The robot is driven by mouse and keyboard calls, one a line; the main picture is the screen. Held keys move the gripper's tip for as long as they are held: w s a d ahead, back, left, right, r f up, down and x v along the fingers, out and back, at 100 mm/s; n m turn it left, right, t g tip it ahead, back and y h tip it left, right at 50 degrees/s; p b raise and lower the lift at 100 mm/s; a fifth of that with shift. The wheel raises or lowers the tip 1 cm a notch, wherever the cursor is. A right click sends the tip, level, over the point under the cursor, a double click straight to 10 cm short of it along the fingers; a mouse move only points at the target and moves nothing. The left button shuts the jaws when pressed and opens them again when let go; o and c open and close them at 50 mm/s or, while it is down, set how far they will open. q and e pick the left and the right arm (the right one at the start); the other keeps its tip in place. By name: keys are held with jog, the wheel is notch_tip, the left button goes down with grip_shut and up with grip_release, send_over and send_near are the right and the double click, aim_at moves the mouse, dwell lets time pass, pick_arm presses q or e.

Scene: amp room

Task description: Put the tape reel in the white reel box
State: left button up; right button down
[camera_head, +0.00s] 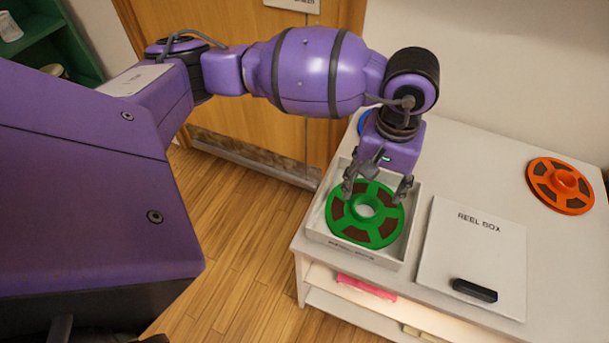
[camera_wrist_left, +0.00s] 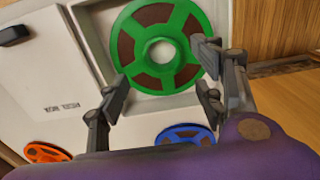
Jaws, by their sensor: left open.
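A green tape reel (camera_head: 384,233) with brown tape lies inside the open white reel box (camera_head: 318,222). It also shows in the left wrist view (camera_wrist_left: 185,71), with the box wall (camera_wrist_left: 160,104) along its near side. The reel looks flat, but I cannot tell whether it touches the box floor all over. My left gripper (camera_head: 375,193) is open over the reel, with its fingers apart above the disc. Its fingers also show in the left wrist view, to either side of the reel and holding nothing. My right gripper is not in view.
A white lid (camera_head: 460,250) marked "REEL BOX", with a black handle (camera_head: 475,290), lies right of the box. An orange reel (camera_head: 560,186) is at the far right. A blue reel (camera_wrist_left: 186,134) is behind my gripper. A pink item (camera_head: 366,287) sits on the shelf below.

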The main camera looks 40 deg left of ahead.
pick_arm(q)
notch_tip(320, 180, up, 6)
jog(key=shift+f, duration=0.15)
